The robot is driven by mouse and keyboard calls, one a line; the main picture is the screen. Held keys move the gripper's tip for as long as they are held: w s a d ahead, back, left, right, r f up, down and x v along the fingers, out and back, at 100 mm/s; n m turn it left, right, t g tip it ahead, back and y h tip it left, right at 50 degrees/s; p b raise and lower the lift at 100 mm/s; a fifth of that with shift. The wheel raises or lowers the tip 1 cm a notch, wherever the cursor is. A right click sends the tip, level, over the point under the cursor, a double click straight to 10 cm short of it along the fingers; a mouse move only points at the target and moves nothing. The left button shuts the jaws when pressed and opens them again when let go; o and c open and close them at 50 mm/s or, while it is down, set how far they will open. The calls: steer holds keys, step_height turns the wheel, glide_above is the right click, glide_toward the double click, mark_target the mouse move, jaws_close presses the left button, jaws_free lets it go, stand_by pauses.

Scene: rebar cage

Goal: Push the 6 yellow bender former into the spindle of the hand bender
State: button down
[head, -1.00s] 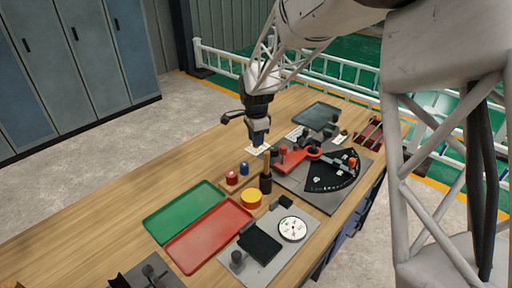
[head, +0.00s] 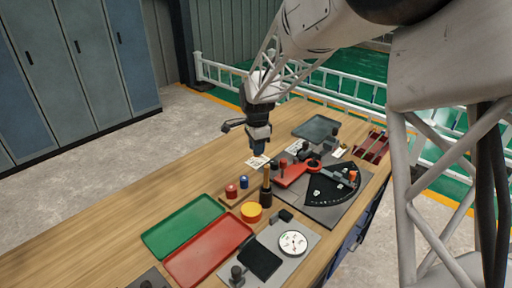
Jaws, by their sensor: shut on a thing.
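My gripper (head: 258,149) points down above the table, left of the hand bender and behind the wooden-handled tool. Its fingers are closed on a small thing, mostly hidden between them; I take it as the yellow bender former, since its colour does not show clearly. The hand bender (head: 333,187) is a grey plate with a black fan-shaped scale and a red lever (head: 293,174). Its spindle is too small to make out. A red former (head: 231,191) and a blue former (head: 244,182) stand on a wooden block. The gripper is apart from the bender.
A yellow-orange drum (head: 251,212) and an upright wooden-handled tool (head: 266,184) stand near the block. Green (head: 183,226) and red (head: 208,249) trays lie in front. A grey plate with a white dial (head: 292,243) is at right. The table's left side is clear.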

steer(key=w+d+r, duration=0.1)
steer(key=w+d, duration=0.1)
steer(key=d, duration=0.8)
steer(key=w+d+r, duration=0.1)
steer(key=w+d, duration=0.1)
steer(key=d, duration=0.9)
steer(key=shift+d+r, duration=0.15)
steer(key=shift+d, duration=0.1)
steer(key=shift+f, duration=2.85)
steer(key=shift+f, duration=2.05)
steer(key=c, duration=0.9)
jaws_free()
steer(key=shift+o, duration=0.2)
